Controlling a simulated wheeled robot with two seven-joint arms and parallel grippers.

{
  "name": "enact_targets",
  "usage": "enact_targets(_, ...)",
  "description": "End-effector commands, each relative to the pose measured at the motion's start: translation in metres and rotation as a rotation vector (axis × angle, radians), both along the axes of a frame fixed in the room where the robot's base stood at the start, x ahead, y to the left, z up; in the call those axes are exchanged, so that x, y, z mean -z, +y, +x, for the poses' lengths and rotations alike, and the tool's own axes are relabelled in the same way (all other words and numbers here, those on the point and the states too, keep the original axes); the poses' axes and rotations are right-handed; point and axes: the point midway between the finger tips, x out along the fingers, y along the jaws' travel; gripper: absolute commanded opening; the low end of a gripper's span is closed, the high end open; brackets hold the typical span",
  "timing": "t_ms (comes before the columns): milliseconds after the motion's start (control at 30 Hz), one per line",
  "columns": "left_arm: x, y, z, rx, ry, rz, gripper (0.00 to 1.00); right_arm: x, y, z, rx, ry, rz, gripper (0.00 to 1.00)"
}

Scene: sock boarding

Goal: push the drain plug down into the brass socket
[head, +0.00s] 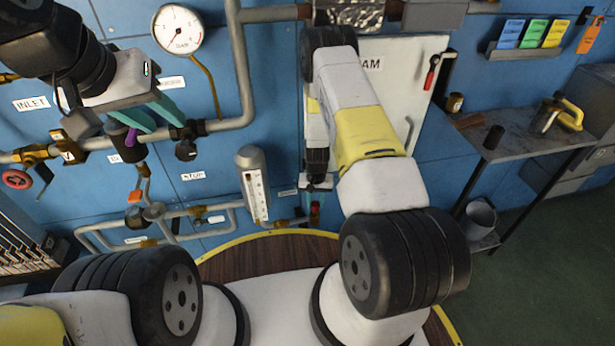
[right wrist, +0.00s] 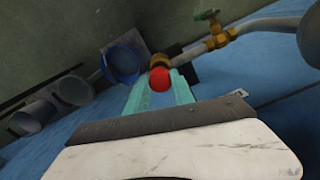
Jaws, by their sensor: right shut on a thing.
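The drain plug has a red round head (right wrist: 157,86), which sits between the teal fingers of my right gripper (right wrist: 160,95) in the right wrist view. That gripper is shut on it. A brass fitting (right wrist: 160,61), which looks like the socket, is just beyond the red head; I cannot tell whether they touch. In the head view my right gripper (head: 316,188) points down low by the blue wall, with a small red spot (head: 315,208) below it. My left gripper (head: 167,125) is at the upper left, its teal fingers apart, beside a purple-topped fitting (head: 131,138).
Grey pipes (head: 243,70) and a pressure gauge (head: 178,28) are on the blue wall. A thermometer (head: 254,185) stands left of my right gripper. A metal side table (head: 510,140) is at the right. In the right wrist view, a green-handled valve (right wrist: 212,30) is near the brass fitting.

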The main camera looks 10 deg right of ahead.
Motion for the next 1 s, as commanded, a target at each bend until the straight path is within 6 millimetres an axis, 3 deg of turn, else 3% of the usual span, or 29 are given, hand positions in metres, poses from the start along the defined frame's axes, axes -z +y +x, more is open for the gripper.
enact_targets(1000, 0.000, 0.000, 0.000, 0.000, 0.000, 0.000, 0.36, 0.020, 0.000, 0.000, 0.000, 0.000, 0.000, 0.00)
